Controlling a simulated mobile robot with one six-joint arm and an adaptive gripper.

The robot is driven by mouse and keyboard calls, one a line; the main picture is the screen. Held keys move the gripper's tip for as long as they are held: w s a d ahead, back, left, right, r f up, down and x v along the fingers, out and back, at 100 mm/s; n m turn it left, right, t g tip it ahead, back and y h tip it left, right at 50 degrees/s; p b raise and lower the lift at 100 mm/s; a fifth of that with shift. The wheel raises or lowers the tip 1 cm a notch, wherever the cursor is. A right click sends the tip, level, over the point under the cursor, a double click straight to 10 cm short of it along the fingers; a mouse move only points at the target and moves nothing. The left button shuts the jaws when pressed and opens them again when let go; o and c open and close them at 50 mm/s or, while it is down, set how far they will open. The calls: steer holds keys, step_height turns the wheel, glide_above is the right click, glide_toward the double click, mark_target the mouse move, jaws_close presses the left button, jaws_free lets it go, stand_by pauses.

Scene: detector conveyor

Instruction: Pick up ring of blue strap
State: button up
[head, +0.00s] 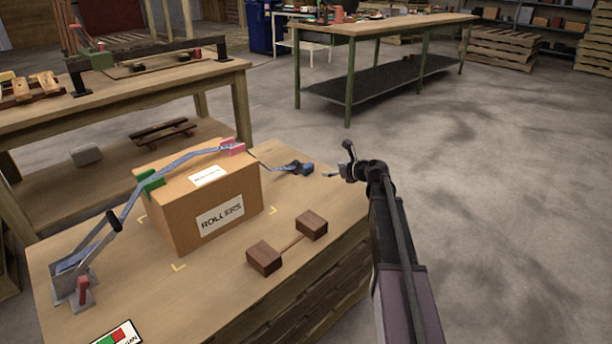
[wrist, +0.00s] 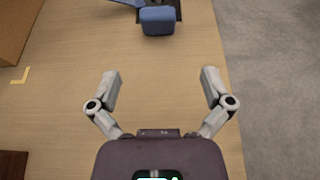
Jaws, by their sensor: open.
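A blue strap (head: 180,161) runs from a grey metal ratchet (head: 75,277) at the left, over a cardboard box, and down its right side. At its right end a blue piece of strap (head: 296,168) lies on a dark base on the table; I cannot tell if it is a closed ring. In the wrist view my gripper (wrist: 161,74) is open and empty over bare wood.
The box (head: 210,205) is labelled ROLLERS, with green (head: 150,181) and pink (head: 232,147) corner pieces under the strap. Two dark wood blocks (head: 265,258) joined by a rod lie in front. Floor lies beyond.

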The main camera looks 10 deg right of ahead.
mark_target(310, 169)
steer(key=shift+w, duration=0.1)
stand_by(0.3)
steer(key=b+x, duration=0.3)
steer(key=x, duration=0.4)
steer(key=shift+w+f, duration=0.1)
steer(key=shift+w+a+f, duration=0.15)
steer(key=shift+w+a, duration=0.25)
steer(key=shift+w, duration=0.05)
steer(key=shift+b+x, duration=1.15)
steer(key=shift+x, duration=1.5)
steer(key=shift+s+a, duration=0.15)
steer(key=shift+s, duration=0.05)
steer(key=c, duration=1.1)
